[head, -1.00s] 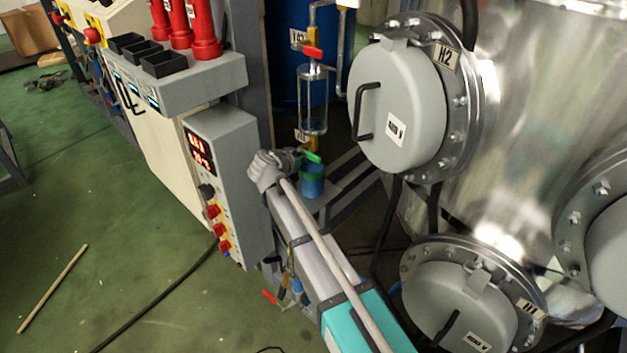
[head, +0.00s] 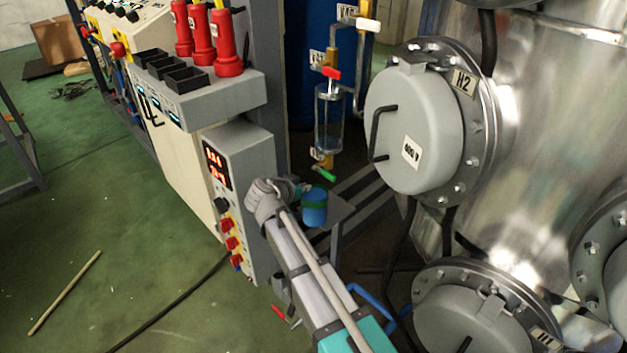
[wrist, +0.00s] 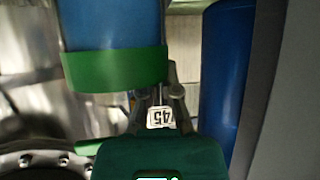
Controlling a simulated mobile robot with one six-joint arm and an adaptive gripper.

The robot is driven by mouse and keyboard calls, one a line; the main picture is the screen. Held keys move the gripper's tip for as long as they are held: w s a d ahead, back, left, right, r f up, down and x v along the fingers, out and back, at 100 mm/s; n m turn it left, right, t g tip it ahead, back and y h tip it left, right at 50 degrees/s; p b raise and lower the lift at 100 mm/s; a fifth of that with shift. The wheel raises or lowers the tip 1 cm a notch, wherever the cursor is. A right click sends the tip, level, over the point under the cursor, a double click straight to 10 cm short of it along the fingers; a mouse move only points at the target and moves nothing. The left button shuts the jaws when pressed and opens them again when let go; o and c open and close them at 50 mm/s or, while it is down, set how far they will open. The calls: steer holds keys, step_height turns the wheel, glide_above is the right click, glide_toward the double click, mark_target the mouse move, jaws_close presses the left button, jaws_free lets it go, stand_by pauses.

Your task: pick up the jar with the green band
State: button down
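The blue jar with the green band (head: 314,213) is right of my gripper (head: 293,188) in the head view, below the green-handled valve. The jar appears large at the top left of the wrist view (wrist: 112,28), its green band lowest in that picture. Grey finger parts of my gripper (wrist: 160,95) show beside and partly behind the band, above the dark green block at the bottom. The fingertips are close to the jar's upper part. The jar hides one finger, so I cannot tell whether they touch or hold it.
The grey control box (head: 240,165) stands close left of my gripper. The glass vessel and its valve (head: 329,115) are above the jar. The large hatch (head: 415,130) is to the right. A grey ledge (head: 335,215) is beside the jar.

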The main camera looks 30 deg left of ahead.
steer(key=s+a, duration=0.1)
steer(key=s, duration=1)
steer(key=shift+s, duration=0.35)
